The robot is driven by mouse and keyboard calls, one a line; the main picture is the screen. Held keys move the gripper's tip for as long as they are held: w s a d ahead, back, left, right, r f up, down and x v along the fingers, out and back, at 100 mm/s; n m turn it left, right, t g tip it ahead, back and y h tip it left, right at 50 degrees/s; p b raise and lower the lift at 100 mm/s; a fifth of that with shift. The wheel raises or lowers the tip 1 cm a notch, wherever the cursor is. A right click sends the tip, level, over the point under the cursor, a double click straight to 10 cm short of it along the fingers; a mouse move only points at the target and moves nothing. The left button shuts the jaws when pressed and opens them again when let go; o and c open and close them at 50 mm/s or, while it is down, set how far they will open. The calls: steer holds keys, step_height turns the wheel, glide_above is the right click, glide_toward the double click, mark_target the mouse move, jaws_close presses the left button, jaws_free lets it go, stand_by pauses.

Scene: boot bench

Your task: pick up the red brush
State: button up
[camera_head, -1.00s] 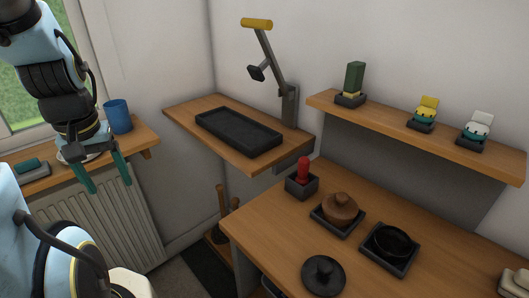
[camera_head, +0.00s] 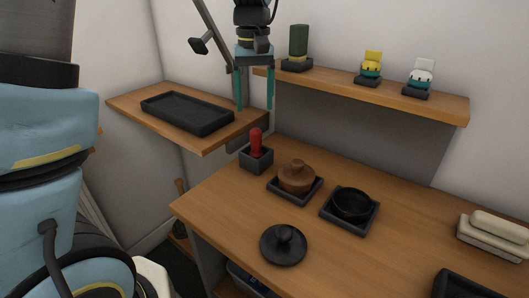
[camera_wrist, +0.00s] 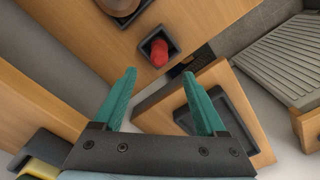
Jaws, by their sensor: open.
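The red brush (camera_head: 256,143) stands upright, its rounded red handle up, in a small dark square holder (camera_head: 257,161) at the back left corner of the wooden bench. In the wrist view the red brush (camera_wrist: 159,52) shows from above, beyond the fingertips and roughly between them. My gripper (camera_head: 254,107) is open and empty, with teal fingers pointing down, above the brush in the head view. Its two fingers (camera_wrist: 166,76) show apart in the wrist view, not touching the brush. The brush's lower part is hidden inside the holder.
A brown lidded pot (camera_head: 297,178), a black bowl (camera_head: 353,204) and a black lid (camera_head: 283,245) stand on the bench. A dark tray (camera_head: 187,113) lies on the left shelf. The upper shelf (camera_head: 420,103) holds a green block (camera_head: 298,42) and small brushes, close behind my gripper.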

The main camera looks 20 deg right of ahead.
mark_target(256, 129)
step_height(256, 129, down, 9)
steer(key=shift+f+p, duration=0.2)
steer(key=shift+p, duration=1)
jaws_close()
